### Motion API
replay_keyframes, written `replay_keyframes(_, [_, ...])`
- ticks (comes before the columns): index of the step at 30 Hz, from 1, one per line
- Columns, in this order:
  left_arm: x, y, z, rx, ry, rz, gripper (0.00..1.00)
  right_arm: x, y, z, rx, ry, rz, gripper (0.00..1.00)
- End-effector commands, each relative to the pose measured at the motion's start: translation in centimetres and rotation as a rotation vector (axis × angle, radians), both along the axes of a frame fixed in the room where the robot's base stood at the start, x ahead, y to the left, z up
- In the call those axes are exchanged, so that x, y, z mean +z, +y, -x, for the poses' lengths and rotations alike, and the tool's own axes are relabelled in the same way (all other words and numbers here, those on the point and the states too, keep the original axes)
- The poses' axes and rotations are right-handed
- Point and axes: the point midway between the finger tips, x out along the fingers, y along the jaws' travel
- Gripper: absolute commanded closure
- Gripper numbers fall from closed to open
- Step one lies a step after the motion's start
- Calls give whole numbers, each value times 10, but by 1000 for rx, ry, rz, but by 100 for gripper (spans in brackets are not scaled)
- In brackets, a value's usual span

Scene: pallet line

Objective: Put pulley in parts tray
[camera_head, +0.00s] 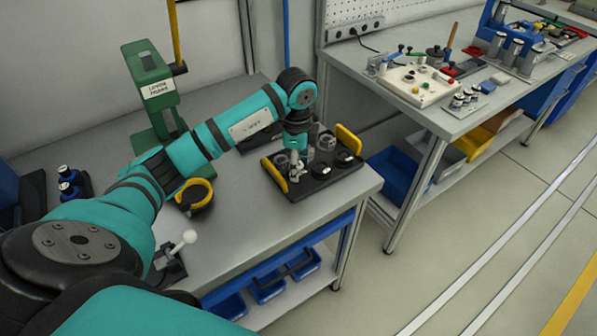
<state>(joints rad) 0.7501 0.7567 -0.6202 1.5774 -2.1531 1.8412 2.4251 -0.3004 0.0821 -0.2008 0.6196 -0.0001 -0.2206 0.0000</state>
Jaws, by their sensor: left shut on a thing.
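The parts tray (318,187) is black with two yellow handles and sits near the right end of the nearer grey bench. Several round dark and metallic parts rest in it. My left gripper (295,171) points down over the left part of the tray, close to its floor. It is shut on a small metallic piece, which appears to be the pulley; the fingers hide most of it. I cannot tell whether the piece touches the tray. My right gripper is not in view.
A green press (152,88) stands at the back of the bench. A black and yellow round part (195,196) and a white-knobbed lever fixture (176,249) are left of the tray. Blue bins (268,290) sit below. A second bench (455,125) with tools is at right.

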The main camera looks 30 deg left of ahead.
Motion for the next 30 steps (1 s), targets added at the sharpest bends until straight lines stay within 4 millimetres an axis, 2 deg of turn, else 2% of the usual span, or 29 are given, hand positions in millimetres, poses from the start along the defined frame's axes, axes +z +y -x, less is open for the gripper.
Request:
replay_keyframes(9, [-36, -1, 0, -2, 0, 0, 89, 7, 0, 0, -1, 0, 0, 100])
replay_keyframes(20, [-42, 0, 0, -3, -1, 0, 89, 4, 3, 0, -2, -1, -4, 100])
replay_keyframes(21, [-42, 0, 0, -3, -1, 0, 50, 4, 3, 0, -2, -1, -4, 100])
replay_keyframes(26, [-41, 0, 0, -3, 0, -1, 29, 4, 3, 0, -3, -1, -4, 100])
replay_keyframes(30, [-41, 0, 0, -3, 0, 0, 29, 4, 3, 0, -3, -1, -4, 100])
